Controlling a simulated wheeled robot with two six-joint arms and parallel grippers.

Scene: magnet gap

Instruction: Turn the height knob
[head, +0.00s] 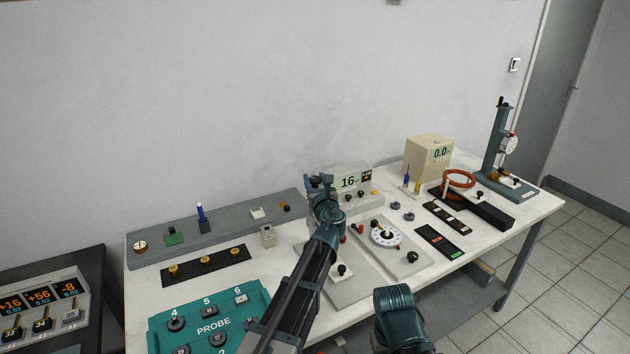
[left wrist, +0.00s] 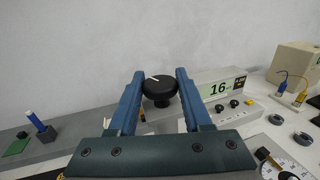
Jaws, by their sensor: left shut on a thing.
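A round black knob (left wrist: 160,88) with a white pointer line on top sits between the two blue fingers of my left gripper (left wrist: 158,92) in the left wrist view. The gripper is shut on the knob, with one finger at each side. The white line points up and to the left. In the head view, my left gripper (head: 321,182) is at the back of the white table, beside the instrument with the display reading 16 (head: 348,182). My arm hides the knob there. My right gripper is not in view.
A dial plate (head: 385,234) lies right of my left arm. A beige box reading 0.0 (head: 428,150), an orange ring (head: 459,178) and a gauge stand (head: 497,150) stand further right. A teal PROBE panel (head: 195,322) is front left. A long grey block (head: 232,215) runs along the back.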

